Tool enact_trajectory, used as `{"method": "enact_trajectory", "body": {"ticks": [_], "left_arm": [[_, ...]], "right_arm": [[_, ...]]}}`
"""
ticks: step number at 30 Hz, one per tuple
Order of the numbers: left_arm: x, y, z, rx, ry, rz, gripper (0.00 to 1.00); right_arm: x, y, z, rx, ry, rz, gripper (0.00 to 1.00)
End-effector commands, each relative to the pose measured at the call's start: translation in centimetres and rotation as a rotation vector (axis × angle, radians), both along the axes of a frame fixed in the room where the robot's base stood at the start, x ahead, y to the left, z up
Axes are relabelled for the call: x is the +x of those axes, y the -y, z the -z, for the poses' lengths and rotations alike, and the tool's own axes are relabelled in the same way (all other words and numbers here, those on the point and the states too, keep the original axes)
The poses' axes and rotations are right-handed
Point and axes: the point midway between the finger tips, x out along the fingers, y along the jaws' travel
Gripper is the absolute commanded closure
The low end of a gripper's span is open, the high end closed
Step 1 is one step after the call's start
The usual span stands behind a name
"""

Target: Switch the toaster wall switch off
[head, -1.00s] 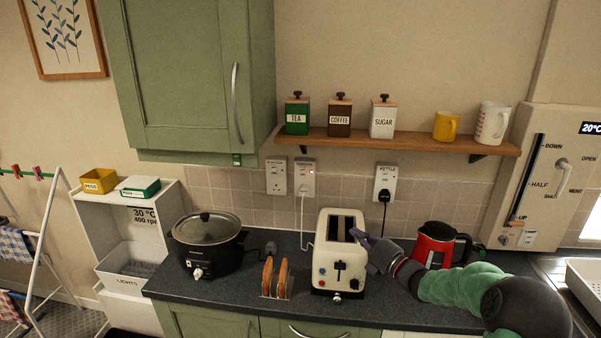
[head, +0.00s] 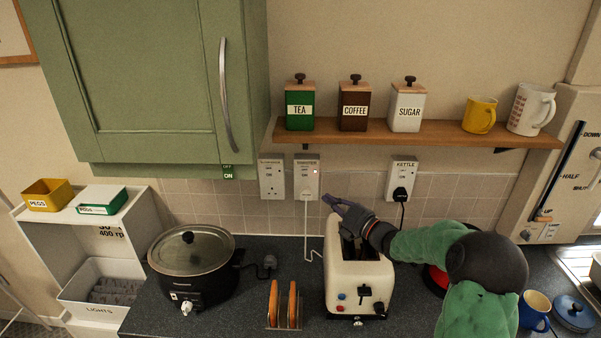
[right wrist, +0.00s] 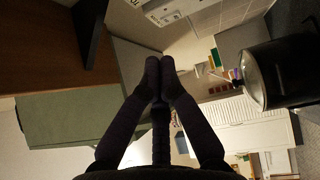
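The toaster wall switch (head: 307,177) is a white socket plate on the tiled wall under the shelf. A small red light shows on it, and a white plug and cord hang from it. My right gripper (head: 336,203) is above the cream toaster (head: 358,277), below and right of the switch plate, pointing left toward the wall. It appears apart from the plate. In the right wrist view its two dark fingers (right wrist: 160,68) meet at the tips with nothing between them. My left gripper is in no view.
A second socket (head: 271,178) is left of the toaster switch, and the kettle socket (head: 401,180) is to the right. The shelf (head: 420,134) with canisters and the green cupboard (head: 150,90) are above. The slow cooker (head: 192,270) and toast rack (head: 284,304) stand on the counter left of the toaster.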

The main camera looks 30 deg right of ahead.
Motion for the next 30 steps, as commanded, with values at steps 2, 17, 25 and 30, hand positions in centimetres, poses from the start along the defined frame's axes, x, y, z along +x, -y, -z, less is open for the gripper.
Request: {"method": "enact_trajectory", "body": {"ticks": [2, 17, 25, 30], "left_arm": [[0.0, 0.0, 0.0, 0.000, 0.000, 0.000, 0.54], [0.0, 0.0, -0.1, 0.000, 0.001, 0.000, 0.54], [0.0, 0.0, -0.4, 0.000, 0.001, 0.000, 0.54], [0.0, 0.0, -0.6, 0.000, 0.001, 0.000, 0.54]], "right_arm": [[0.0, 0.0, 0.0, 0.001, 0.000, 0.000, 1.00], [3.2, -0.9, -0.2, 0.001, 0.000, -0.004, 1.00], [8.1, -2.1, -0.7, 0.001, 0.001, -0.003, 1.00], [10.7, -1.8, -1.0, 0.000, 0.000, 0.001, 1.00]]}}
